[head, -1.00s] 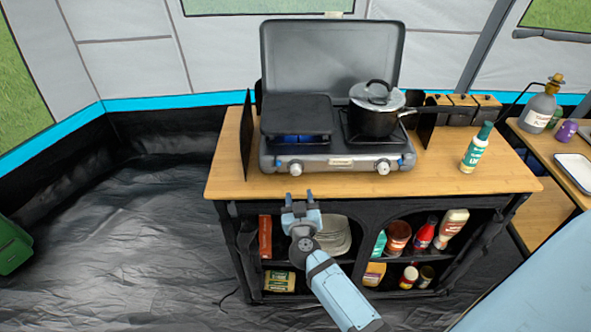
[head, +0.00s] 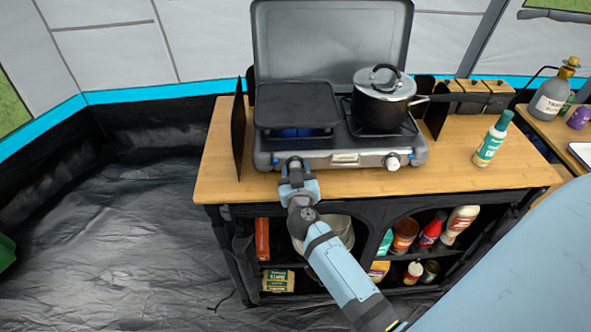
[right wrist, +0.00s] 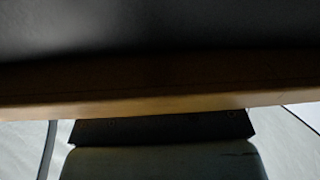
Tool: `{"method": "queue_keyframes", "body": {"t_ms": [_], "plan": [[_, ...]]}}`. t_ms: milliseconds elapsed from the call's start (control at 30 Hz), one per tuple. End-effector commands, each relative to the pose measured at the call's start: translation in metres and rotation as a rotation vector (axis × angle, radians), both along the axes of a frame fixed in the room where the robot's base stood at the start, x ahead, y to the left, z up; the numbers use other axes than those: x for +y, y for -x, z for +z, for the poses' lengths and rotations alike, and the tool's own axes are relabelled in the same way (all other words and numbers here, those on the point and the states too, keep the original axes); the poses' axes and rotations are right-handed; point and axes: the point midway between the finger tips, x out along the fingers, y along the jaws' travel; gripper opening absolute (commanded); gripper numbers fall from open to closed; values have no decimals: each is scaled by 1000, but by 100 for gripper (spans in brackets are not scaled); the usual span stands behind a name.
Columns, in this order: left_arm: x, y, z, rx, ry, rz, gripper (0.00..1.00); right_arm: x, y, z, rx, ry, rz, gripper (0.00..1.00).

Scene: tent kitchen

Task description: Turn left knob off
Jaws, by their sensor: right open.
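A grey camping stove (head: 343,157) with its lid raised stands on the wooden counter. A dark griddle plate (head: 296,108) covers its left burner, with blue showing beneath. The left knob (head: 294,162) is on the stove's front, mostly hidden by my right gripper, so its angle cannot be read. The silver right knob (head: 392,161) is in plain view. My right gripper (head: 296,171) is open at the left knob, with its fingers around or just in front of it; contact cannot be told. The right wrist view is dark and does not clearly show the knob. My left gripper is out of view.
A black pot (head: 382,103) with a lid sits on the right burner. A green-capped bottle (head: 492,140) stands on the counter (head: 445,170) to the right. Shelves with jars and packets lie below. The floor at left is clear.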

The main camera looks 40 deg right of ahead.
Motion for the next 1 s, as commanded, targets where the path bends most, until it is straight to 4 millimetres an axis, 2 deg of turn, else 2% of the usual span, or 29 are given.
{"method": "queue_keyframes", "body": {"t_ms": [33,167,200,467,733,1000], "plan": [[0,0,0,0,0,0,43,0,0,0,0,0,0,47],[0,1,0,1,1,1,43,0,0,0,0,0,0,17],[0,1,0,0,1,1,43,0,0,0,0,0,0,12],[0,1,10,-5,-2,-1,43,0,0,4,-29,-47,0,13],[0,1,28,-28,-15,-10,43,0,0,3,-138,-227,1,13],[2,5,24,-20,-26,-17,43,0,0,0,-195,-318,1,13]]}}
